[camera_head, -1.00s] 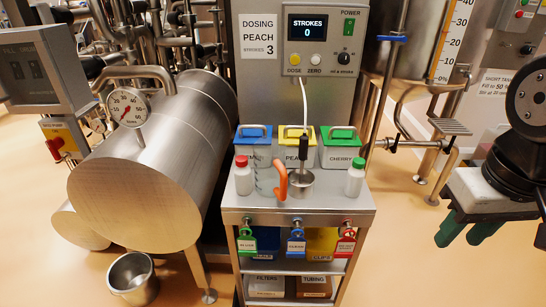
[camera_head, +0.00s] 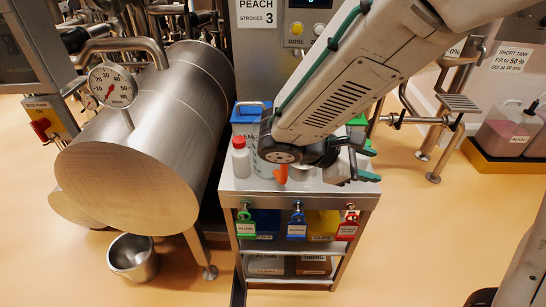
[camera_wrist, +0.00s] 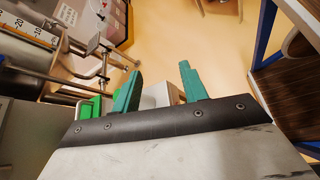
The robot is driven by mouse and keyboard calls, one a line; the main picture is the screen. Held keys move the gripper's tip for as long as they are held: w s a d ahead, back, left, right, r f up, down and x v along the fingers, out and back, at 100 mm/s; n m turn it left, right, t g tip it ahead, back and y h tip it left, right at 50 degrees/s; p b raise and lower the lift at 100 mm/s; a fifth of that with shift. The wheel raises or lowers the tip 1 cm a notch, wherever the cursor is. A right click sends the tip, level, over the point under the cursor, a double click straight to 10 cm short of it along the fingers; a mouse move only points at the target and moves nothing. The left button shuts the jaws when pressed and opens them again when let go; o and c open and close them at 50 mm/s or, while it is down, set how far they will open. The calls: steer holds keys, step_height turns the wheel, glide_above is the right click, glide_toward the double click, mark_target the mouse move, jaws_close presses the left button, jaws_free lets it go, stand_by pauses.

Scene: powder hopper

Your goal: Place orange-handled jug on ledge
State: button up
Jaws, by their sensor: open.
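The jug (camera_head: 261,168) is clear, with an orange handle (camera_head: 282,175) on its right side. It stands on the steel cart top (camera_head: 240,184) in the head view, partly hidden by my arm. My gripper (camera_head: 374,164) is open above the right part of the cart top, its green fingers pointing right, away from the jug. In the wrist view my gripper (camera_wrist: 160,72) is open; a pale shape shows behind the fingers, and I cannot tell what it is. A small slatted ledge (camera_head: 458,103) is on the pipe frame at right.
A red-capped bottle (camera_head: 241,160) stands just left of the jug. A blue-lidded bin (camera_head: 246,112) is behind it. My arm hides the pump and most other bins. A large steel drum (camera_head: 140,150) is at left. The floor right of the cart is clear.

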steer(key=w+a+f+n+t+h, duration=0.1)
steer(key=w+a+f+n+t, duration=0.2)
steer(key=a+f+n+t, duration=0.4)
steer(key=n+t+y, duration=0.4)
steer(key=n+t, duration=0.2)
steer(key=n, duration=0.2)
glide_toward(282, 175)
steer(key=x, duration=1.1)
jaws_close()
